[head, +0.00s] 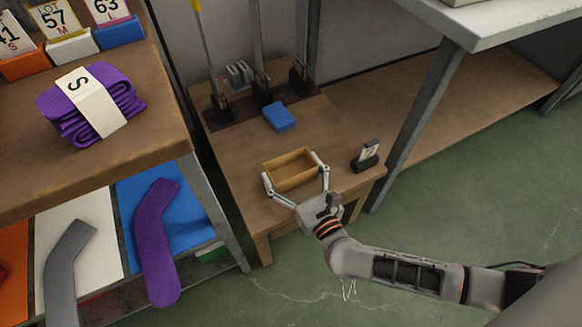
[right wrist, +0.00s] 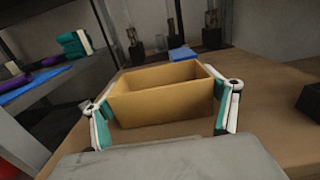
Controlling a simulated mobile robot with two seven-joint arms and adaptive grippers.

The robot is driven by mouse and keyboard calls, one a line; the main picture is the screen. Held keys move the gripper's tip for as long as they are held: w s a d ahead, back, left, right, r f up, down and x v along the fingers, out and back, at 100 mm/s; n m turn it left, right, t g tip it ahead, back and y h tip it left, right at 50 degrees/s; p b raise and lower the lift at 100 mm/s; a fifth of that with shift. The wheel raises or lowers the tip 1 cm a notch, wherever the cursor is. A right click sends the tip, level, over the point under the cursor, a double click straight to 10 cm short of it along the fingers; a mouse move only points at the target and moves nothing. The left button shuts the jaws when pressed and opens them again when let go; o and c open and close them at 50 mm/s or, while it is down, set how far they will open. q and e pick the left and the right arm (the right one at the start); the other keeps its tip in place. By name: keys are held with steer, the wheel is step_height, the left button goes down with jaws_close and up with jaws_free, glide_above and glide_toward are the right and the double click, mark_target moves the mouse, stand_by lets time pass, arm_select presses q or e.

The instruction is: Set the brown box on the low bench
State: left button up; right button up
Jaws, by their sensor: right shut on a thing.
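The brown box (head: 291,170) is an open-topped, empty-looking rectangular tray at the low bench (head: 232,160), over its front part. My right gripper (head: 295,176) has its two fingers on opposite sides of the box and is shut on it. In the right wrist view the box (right wrist: 160,98) sits level between the finger pads, with the bench top (right wrist: 255,90) behind and beside it. I cannot tell for sure whether its underside touches the bench. My left gripper is not in view.
A blue block (head: 279,117) lies behind the box. A small dark stand with a card (head: 367,155) is at the right bench edge. Upright rods in a dark rack stand at the back. A shelf with folded purple socks (head: 92,105) is left; a white table (head: 500,22) is right.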

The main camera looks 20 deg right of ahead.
mark_target(298, 179)
steer(key=o, duration=1)
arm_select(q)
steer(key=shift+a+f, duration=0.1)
arm_select(e)
steer(key=shift+s+r, duration=0.15)
steer(key=shift+s, duration=0.1)
steer(key=s+p, duration=0.1)
steer(key=s, duration=0.5)
steer(key=shift+d, duration=0.15)
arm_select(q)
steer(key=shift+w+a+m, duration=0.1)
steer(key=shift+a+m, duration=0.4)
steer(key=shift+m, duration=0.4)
arm_select(e)
steer(key=shift+s, duration=0.5)
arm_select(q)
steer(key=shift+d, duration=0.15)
